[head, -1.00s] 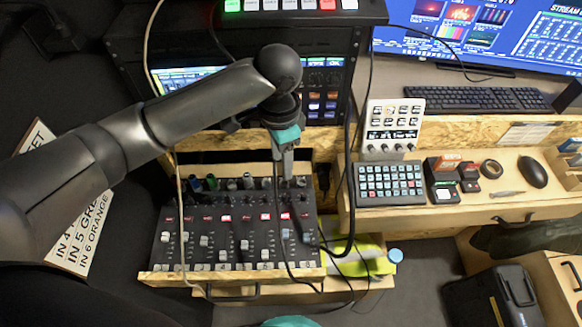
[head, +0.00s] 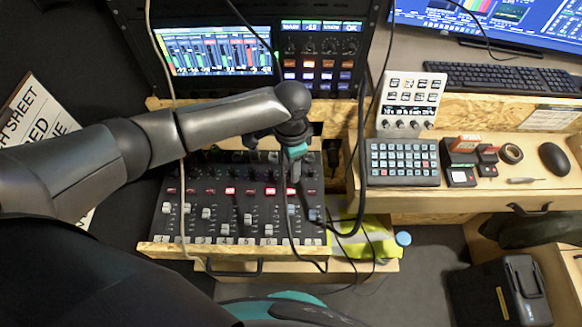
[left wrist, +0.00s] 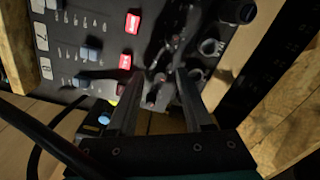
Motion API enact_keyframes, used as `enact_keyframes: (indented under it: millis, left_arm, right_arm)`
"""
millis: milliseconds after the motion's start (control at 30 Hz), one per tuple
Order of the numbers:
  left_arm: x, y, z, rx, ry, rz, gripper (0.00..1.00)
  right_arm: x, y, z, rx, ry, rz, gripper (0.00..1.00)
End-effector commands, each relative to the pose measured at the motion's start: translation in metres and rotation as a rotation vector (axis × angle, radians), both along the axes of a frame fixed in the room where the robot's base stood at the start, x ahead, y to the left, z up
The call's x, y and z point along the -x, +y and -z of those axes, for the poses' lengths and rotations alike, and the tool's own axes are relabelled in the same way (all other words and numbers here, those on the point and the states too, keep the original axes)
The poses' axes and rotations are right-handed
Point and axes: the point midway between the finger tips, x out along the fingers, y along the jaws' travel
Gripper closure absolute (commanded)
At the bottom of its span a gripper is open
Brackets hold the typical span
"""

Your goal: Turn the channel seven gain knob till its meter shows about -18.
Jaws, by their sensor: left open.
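The black mixer panel (head: 240,232) stands on a wooden shelf, with a row of knobs along its back, lit red buttons and faders. My left gripper (head: 293,178) reaches down over the back right of the panel, near the channel seven strip. In the left wrist view its two open fingers (left wrist: 155,80) point at small dark knobs, with one knob (left wrist: 160,79) close to the tips. I cannot tell whether they touch it. The labels 7 (left wrist: 41,28) and 8 show at left. The meter screen (head: 216,50) shows coloured bars. My right gripper is not in view.
Loose cables hang across the mixer's front and right side. A button pad (head: 402,163), a white controller (head: 411,104) and a keyboard lie on the desk at right.

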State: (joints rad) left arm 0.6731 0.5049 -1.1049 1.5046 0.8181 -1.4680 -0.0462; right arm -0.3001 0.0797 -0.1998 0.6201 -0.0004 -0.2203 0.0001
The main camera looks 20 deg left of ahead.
Motion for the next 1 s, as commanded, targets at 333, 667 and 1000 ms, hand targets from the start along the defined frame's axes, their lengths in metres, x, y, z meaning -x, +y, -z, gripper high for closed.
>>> enact_keyframes:
  millis: [333,667,1000]
  left_arm:
    - [0.0003,-0.0004,0.0076,0.0,0.0,0.001,0.49]
    - [0.0003,-0.0005,0.0073,0.001,0.001,0.001,0.81]
    - [0.0002,-0.0003,0.0072,0.001,0.001,0.001,1.0]
  right_arm:
    - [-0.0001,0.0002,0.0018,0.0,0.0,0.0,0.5]
    - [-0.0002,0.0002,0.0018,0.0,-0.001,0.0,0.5]
    - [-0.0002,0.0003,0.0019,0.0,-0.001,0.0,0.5]
